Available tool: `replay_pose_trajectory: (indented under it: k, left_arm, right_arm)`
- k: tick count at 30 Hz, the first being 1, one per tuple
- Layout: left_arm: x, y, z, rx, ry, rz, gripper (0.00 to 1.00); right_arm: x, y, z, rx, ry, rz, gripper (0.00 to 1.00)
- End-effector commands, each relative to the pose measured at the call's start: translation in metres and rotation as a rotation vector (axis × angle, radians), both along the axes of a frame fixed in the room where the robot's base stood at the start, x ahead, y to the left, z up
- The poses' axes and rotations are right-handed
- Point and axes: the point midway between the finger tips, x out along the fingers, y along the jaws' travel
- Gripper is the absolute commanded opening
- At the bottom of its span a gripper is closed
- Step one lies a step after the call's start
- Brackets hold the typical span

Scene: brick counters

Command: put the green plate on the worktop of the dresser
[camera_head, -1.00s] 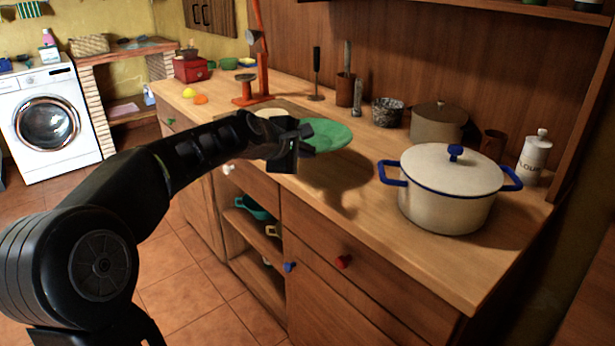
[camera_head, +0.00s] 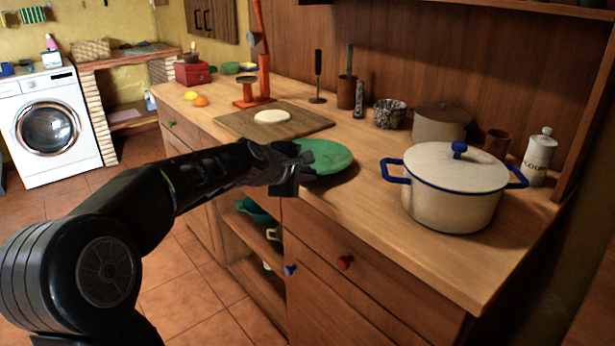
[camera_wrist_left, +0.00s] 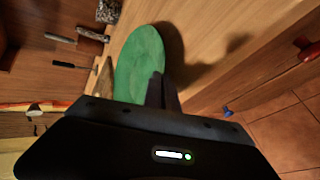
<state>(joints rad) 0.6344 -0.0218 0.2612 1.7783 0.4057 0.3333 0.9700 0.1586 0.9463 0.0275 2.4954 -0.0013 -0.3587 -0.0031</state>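The green plate (camera_head: 326,156) is at the front edge of the worktop (camera_head: 375,200) of the dresser, between the cutting board and the white pot. It looks roughly level and low over the wood, with its shadow close by; I cannot tell whether it touches. My left gripper (camera_head: 297,168) reaches in from the left and is shut on the near rim of the plate. In the left wrist view the plate (camera_wrist_left: 140,62) shows beyond the dark finger, which hides part of its rim, with a shadow beside it. My right gripper is not in view.
A white pot (camera_head: 450,195) with blue handles stands right of the plate. A cutting board (camera_head: 305,125) with a pale round piece (camera_head: 272,116) lies left of it. A speckled bowl (camera_head: 389,113), a lidded brown pot (camera_head: 440,122) and utensils line the back. Bare worktop lies around the plate.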

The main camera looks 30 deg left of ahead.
Motion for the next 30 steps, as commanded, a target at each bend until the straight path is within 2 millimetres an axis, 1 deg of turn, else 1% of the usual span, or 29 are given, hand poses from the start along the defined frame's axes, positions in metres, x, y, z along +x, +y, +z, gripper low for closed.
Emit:
replay_pose_trajectory:
  k: [2, 5, 9, 16, 20, 23, 26, 30]
  left_arm:
    - [0.000, 0.000, 0.002, 0.001, -0.003, 0.000, 0.00]
    - [0.000, 0.000, -0.002, 0.001, -0.003, 0.000, 0.00]
    - [0.000, 0.000, -0.002, 0.000, 0.000, -0.001, 0.11]
    - [0.000, 0.000, -0.002, 0.000, 0.000, 0.000, 0.11]
    - [0.000, 0.000, 0.003, -0.001, -0.001, 0.001, 0.11]
    - [-0.008, 0.000, 0.007, 0.002, -0.003, 0.001, 0.11]
    - [-0.021, 0.000, 0.014, 0.001, -0.004, 0.002, 0.11]
    - [-0.045, -0.001, 0.029, 0.001, -0.005, 0.002, 0.11]
  right_arm:
    - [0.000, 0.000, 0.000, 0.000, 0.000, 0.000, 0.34]
    - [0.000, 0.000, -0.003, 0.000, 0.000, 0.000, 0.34]
    - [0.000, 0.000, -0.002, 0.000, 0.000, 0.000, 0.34]
    - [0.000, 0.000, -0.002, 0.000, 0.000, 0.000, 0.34]
    - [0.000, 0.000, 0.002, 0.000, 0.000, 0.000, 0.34]
    - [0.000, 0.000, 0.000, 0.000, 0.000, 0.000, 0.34]
    - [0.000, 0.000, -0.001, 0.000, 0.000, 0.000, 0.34]
    - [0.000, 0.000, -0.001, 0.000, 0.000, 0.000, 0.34]
